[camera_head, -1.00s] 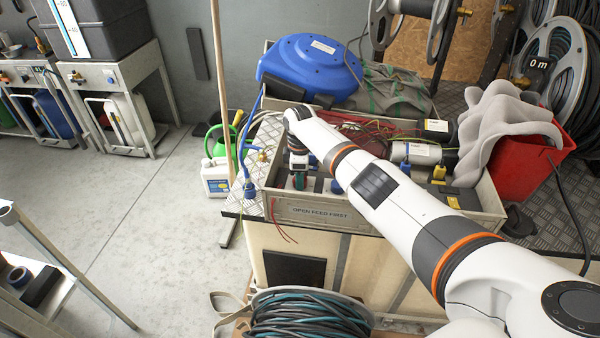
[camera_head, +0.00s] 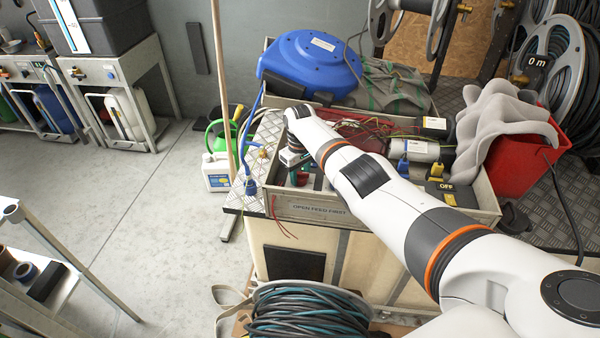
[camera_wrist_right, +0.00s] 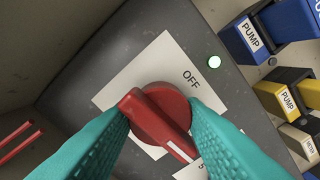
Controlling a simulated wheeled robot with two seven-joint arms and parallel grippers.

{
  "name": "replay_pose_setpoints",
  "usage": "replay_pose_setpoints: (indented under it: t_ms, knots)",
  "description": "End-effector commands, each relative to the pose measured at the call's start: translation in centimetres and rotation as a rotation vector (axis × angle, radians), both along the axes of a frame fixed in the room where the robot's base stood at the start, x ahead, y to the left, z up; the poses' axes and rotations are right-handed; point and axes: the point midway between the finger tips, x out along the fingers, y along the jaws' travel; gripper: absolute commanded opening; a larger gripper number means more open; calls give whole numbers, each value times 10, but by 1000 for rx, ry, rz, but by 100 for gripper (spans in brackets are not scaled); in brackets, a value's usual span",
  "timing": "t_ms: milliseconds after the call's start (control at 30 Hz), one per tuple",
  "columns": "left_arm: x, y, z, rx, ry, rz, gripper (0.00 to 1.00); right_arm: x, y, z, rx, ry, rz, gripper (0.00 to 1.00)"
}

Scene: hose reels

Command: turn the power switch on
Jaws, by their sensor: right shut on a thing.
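The power switch is a red rotary knob (camera_wrist_right: 160,112) on a dark grey box, seen in the right wrist view. Its white pointer line points to the lower right, away from the printed word OFF, toward a label partly hidden by a finger. My left gripper is out of view.
Blue and yellow PUMP connectors (camera_wrist_right: 253,38) sit right of the box. A blue hose reel (camera_head: 310,66) stands behind the tray, a red bucket (camera_head: 530,160) with grey cloth to the right. A wooden pole (camera_head: 222,100) stands left of the tray. Open floor lies left.

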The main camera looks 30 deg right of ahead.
Motion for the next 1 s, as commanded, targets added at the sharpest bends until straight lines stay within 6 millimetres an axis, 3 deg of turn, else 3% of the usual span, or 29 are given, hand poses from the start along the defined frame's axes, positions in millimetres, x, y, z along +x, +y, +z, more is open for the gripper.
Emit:
replay_pose_setpoints:
  t_ms: [733, 767, 800, 900, 1000]
  knots:
    - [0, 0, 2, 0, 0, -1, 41, 1, 0, 1, -1, -2, -92, 14]
    - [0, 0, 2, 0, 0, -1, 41, 1, 0, 1, -1, -2, -92, 38]
    - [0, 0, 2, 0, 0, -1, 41, 1, 0, 1, -1, -2, -92, 45]
    - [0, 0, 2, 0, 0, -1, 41, 1, 0, 1, 0, -2, -92, 59]
    - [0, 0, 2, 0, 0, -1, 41, 0, 0, 1, 0, -1, -91, 59]
